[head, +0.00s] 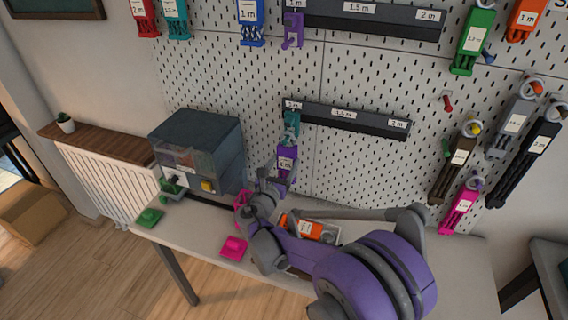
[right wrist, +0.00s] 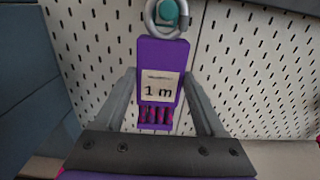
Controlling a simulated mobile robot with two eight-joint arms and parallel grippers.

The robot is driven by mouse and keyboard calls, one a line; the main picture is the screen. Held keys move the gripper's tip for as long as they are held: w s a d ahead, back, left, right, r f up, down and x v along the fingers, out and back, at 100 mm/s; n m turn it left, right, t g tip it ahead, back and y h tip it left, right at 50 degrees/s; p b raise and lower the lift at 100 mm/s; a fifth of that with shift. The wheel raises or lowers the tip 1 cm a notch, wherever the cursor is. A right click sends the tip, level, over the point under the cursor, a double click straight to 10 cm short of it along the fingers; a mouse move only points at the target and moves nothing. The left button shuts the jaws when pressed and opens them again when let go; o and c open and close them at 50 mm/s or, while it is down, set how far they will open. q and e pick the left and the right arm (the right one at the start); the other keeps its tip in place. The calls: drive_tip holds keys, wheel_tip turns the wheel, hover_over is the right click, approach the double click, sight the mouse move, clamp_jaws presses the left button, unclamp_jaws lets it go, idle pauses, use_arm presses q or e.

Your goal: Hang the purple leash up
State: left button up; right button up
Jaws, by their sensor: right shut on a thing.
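The purple leash (right wrist: 160,58) has a "1 m" label and magenta strands at its lower end. In the right wrist view it hangs upright between the fingers of my right gripper (right wrist: 160,95), which is shut on it. Its grey ring (right wrist: 153,20) is at the top, overlapping a round teal knob (right wrist: 169,11); I cannot tell whether the ring is around it. In the head view the purple leash (head: 287,160) is just below a teal piece (head: 291,126) at the lower dark rail (head: 345,119), with my right gripper (head: 268,178) beside it. My left gripper is not in view.
The pegboard (head: 380,75) carries several other leashes, including a purple one (head: 292,32) up top and a pink one (head: 461,210) at right. A grey machine (head: 205,140) stands left of the gripper. A tray (head: 326,230) with orange and grey things is on the table (head: 190,232).

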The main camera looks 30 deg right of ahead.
drive_tip(key=shift+f, duration=0.25)
idle(0.6)
drive_tip(key=o, duration=1.4)
drive_tip(key=b+v, duration=0.1)
drive_tip(key=v, duration=0.5)
